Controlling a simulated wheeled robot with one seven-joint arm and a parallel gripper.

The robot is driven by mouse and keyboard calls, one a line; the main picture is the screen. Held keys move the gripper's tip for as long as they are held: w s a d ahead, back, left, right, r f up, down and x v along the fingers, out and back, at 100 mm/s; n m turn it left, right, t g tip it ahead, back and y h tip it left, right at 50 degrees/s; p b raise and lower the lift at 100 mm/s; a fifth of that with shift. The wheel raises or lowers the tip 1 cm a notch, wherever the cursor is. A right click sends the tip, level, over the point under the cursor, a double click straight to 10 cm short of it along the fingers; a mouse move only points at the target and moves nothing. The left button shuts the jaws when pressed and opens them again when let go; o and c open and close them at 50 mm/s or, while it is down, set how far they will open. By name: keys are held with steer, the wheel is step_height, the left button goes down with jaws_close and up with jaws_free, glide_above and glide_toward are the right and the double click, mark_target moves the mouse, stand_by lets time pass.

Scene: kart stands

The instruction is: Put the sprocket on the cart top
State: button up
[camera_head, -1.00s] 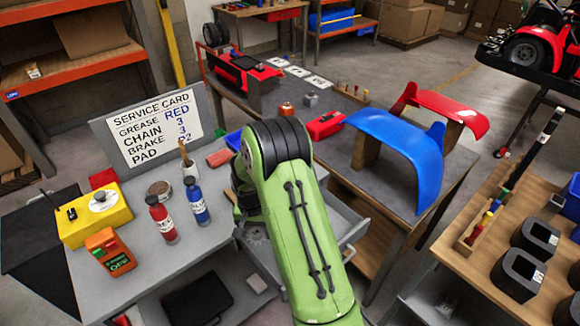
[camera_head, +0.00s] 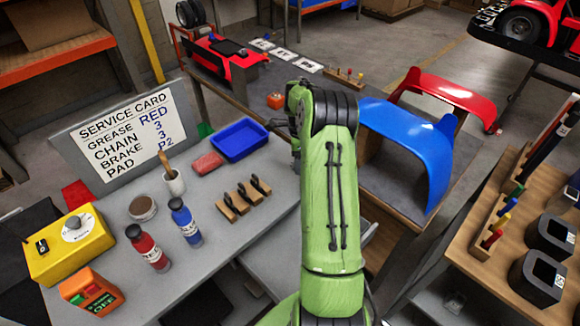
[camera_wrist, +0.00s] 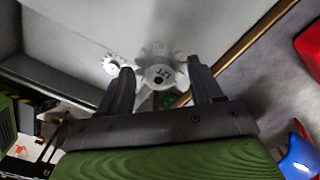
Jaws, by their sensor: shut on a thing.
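In the wrist view a pale toothed sprocket (camera_wrist: 158,70) with a dark centre hole and small dark marking sits between the fingers of my gripper (camera_wrist: 162,80), which is shut on it. A second, smaller pale sprocket (camera_wrist: 111,65) shows just left of the left finger, over a grey surface. The grey cart top (camera_head: 225,205) fills the lower left of the head view. My gripper and the held sprocket are hidden behind my green arm in the head view.
On the cart top stand a service card (camera_head: 125,137), blue tray (camera_head: 240,139), brake pads in a rack (camera_head: 243,199), red bottle (camera_head: 147,247), blue bottle (camera_head: 185,222), yellow box (camera_head: 68,244) and orange meter (camera_head: 91,292). Blue fender (camera_head: 410,145) is at right.

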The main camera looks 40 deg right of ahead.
mark_target(299, 180)
step_height(299, 180, down, 7)
steer(key=shift+w, duration=0.15)
steer(key=o, duration=1.2)
steer(key=shift+b, duration=0.3)
steer(key=shift+c, duration=0.2)
steer(key=shift+r, duration=0.1)
step_height(299, 180, up, 13)
steer(key=shift+a+f+p, duration=0.1)
steer(key=shift+a+p, duration=0.05)
steer(key=shift+p, duration=0.5)
steer(key=s+a+r+n+t+h, duration=0.1)
steer(key=s+a+r+n, duration=0.2)
steer(key=a+r+n, duration=0.5)
steer(key=s+a+r+n+t+h, duration=0.1)
steer(key=s+a+r+n, duration=0.1)
steer(key=a+r+n, duration=0.55)
steer(key=s+a+n+t+y, duration=0.2)
steer(key=s+a+n+t, duration=0.1)
steer(key=s+a+n, duration=0.8)
steer(key=s+a, duration=0.4)
steer(key=s, duration=0.2)
steer(key=shift+a+t, duration=0.25)
steer(key=shift+t, duration=0.05)
